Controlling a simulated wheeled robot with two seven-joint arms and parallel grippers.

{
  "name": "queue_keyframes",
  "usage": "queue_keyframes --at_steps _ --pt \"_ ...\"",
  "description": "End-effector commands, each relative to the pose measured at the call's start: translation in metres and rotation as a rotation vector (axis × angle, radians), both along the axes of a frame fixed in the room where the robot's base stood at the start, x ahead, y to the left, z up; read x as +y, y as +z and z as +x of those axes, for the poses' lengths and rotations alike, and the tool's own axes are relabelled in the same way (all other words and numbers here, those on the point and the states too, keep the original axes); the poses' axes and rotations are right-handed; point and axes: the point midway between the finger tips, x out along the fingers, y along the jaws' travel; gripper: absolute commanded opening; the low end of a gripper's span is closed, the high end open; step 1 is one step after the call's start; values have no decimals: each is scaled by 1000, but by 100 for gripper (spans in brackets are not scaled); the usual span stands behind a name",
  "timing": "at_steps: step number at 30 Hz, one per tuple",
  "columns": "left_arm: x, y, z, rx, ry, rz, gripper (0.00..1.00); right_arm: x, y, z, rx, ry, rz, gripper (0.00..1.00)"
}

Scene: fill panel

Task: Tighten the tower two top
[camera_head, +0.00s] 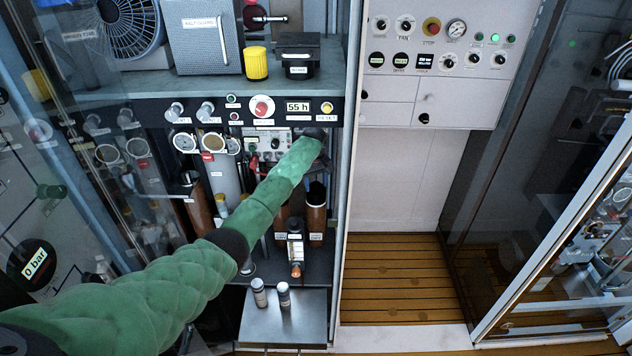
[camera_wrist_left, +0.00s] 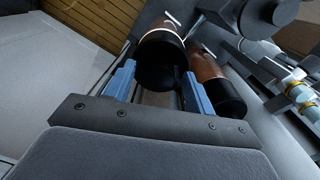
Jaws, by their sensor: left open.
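Two brown towers with black ends stand side by side in the cabinet in the head view, one at the right (camera_head: 316,218) and one partly hidden beside it (camera_head: 283,218). I cannot read which is tower two. In the left wrist view, one brown cylinder with a black end (camera_wrist_left: 160,62) lies between and just beyond the blue fingers of my left gripper (camera_wrist_left: 158,72). The fingers are apart, and I cannot tell whether they touch it. A second brown cylinder (camera_wrist_left: 212,75) is close to the right finger. In the head view my green-sleeved left arm hides much of this area. My right gripper is not seen.
A panel shelf (camera_head: 270,107) with knobs and a "55 h" display hangs above the towers. Two small vials (camera_head: 283,296) stand on a metal tray (camera_head: 305,322) below. A third brown cylinder (camera_head: 198,207) is farther left. The wooden floor (camera_head: 395,290) at the right is clear.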

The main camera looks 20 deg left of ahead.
Motion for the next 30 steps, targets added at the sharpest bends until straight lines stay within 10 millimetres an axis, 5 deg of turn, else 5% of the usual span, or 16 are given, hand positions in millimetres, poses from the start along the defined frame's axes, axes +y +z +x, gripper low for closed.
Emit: queue_keyframes --at_steps 5,12,30 --pt "0 0 0 0 0 0 54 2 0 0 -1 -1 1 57" --pt "0 0 0 0 0 0 10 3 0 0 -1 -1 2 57" --pt "1 0 0 0 -208 0 9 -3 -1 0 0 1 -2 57"
